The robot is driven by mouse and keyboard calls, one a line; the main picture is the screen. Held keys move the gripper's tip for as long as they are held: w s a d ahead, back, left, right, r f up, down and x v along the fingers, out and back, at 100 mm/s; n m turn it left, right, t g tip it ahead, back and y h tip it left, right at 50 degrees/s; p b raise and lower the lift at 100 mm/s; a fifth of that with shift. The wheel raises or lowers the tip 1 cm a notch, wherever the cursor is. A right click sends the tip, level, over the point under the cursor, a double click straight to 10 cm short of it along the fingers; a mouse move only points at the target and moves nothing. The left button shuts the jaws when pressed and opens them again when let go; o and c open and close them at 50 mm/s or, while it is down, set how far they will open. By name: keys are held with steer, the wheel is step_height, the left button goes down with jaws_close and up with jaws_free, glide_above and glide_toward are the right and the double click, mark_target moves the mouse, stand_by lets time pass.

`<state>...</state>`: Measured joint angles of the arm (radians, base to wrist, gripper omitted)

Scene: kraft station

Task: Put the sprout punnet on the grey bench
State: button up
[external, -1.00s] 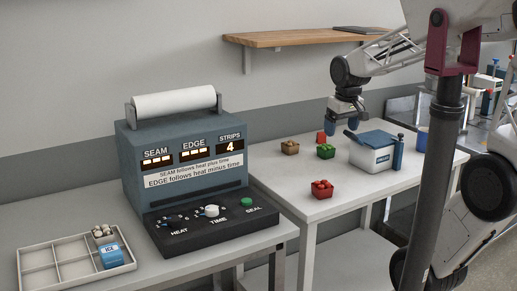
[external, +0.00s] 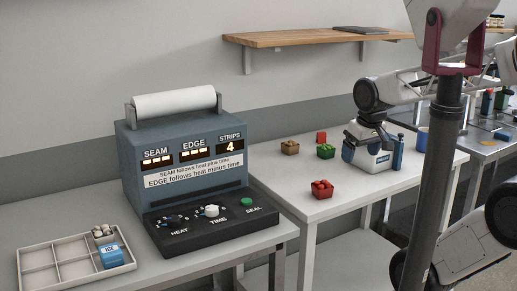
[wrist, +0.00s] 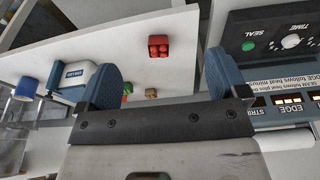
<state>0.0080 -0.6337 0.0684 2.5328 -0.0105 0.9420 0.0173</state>
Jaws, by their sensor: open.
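A punnet with green contents (external: 325,151), likely the sprout punnet, stands on the white table among other punnets. It also shows in the wrist view (wrist: 127,88), partly hidden beside a finger. My gripper (external: 367,145) is open, to the right of the green punnet, in front of or over the white box in the picture. In the wrist view my gripper (wrist: 163,75) has its two blue fingers wide apart with nothing held between them. A grey metal-topped bench (external: 478,145) stands at the right, partly hidden by my arm; I cannot be sure it is the task's bench.
A brown punnet (external: 289,147) and two red punnets, the rear (external: 321,136) and front (external: 321,188), stand near the green one. A white box (external: 372,160) stands to its right. The sealing machine (external: 185,165) and divided tray (external: 60,262) are left.

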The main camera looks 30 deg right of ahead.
steer(key=shift+w, duration=0.15)
steer(key=m+g+h, duration=0.3)
steer(key=m+h, duration=0.1)
steer(key=m, duration=1.4)
glide_above(324, 146)
steer(key=a, duration=0.3)
step_height(324, 146, down, 13)
steer(key=shift+d+f, duration=0.15)
steer(key=shift+d, duration=0.1)
steer(key=shift+x, duration=1.25)
